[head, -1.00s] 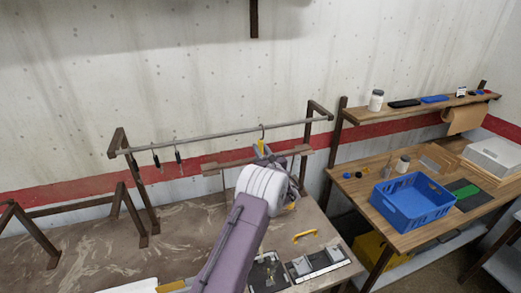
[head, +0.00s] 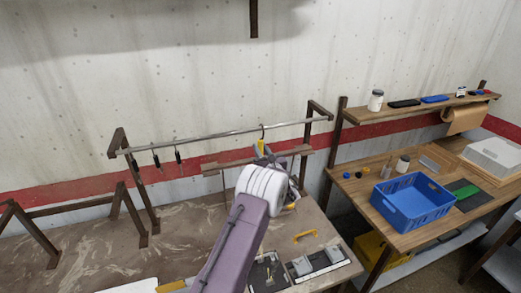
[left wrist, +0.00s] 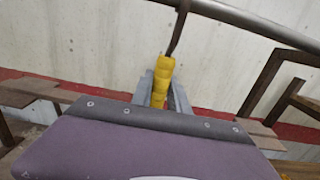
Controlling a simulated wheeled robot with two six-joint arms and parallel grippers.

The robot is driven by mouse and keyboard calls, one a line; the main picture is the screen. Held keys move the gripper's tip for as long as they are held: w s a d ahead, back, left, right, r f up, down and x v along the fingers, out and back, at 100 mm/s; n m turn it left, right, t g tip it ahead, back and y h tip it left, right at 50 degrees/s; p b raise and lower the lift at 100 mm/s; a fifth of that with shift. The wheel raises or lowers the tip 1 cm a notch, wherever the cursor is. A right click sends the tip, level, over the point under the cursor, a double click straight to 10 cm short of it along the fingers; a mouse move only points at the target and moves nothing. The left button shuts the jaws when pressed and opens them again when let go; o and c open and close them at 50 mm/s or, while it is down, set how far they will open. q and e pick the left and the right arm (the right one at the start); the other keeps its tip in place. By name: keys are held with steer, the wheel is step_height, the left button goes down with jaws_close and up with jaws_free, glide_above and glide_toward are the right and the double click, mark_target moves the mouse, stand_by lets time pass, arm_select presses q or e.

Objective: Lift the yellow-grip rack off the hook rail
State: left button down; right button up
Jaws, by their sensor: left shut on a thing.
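The rack hangs at the rail (head: 215,135), its dark hook (head: 262,130) reaching up to the bar. Its yellow grip (left wrist: 163,72) is upright below the hook in the left wrist view. A brown crossbar (head: 225,164), apparently the rack's, spans both sides below the grip. My left gripper (left wrist: 160,92) is shut on the yellow grip, with a grey finger on each side; it also shows in the head view (head: 262,150). My arm hides the rack's lower middle. My right gripper is not in view.
The brown right post (head: 307,150) stands close to the crossbar's right end. A lower frame (head: 85,208) stands left. A yellow handle (head: 304,235) is on the table; a blue crate (head: 412,205) is right.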

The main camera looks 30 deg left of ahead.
mark_target(262, 143)
arm_select(q)
steer(key=shift+f, duration=0.15)
steer(key=shift+w+a+r, duration=0.1)
steer(key=shift+w+r, duration=0.05)
steer(key=shift+r, duration=0.85)
steer(key=shift+r+p, duration=0.3)
steer(key=shift+r, duration=0.55)
